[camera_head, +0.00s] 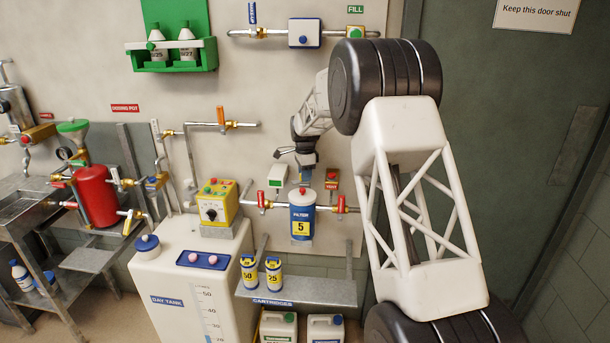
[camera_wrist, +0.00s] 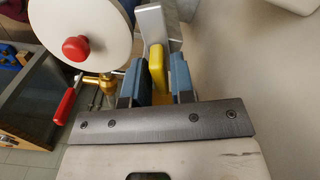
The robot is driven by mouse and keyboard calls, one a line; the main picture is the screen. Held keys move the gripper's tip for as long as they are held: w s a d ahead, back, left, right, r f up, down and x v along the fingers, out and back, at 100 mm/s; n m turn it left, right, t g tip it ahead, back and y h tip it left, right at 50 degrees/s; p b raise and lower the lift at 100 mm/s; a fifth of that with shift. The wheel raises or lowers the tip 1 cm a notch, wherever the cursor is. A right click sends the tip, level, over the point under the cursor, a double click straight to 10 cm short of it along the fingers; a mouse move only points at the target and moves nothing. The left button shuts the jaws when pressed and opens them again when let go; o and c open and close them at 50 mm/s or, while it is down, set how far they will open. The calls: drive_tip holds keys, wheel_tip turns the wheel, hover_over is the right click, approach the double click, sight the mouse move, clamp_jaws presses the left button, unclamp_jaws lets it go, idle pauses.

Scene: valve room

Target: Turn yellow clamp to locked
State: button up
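The yellow clamp (camera_wrist: 157,68) stands between the two blue fingers of my gripper (camera_wrist: 156,78) in the wrist view. Next to the clamp is a round white lid with a red knob (camera_wrist: 76,49). In the head view my gripper (camera_head: 307,173) points down behind the blue filter housing (camera_head: 302,222), whose lid has a red knob. The clamp cannot be made out there; my gripper and the filter hide that spot.
Red-handled valves (camera_head: 261,200) flank the filter on its pipe, the other red handle (camera_head: 341,204) being on the right. A shelf (camera_head: 305,291) with two cartridges lies below. A dark door is at right.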

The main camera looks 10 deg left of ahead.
clamp_jaws()
drive_tip(key=shift+n, duration=0.4)
drive_tip(key=n, duration=1.2)
drive_tip(key=shift+n, duration=0.3)
drive_tip(key=shift+o, duration=1.7)
unclamp_jaws()
drive_tip(key=shift+r, duration=0.15)
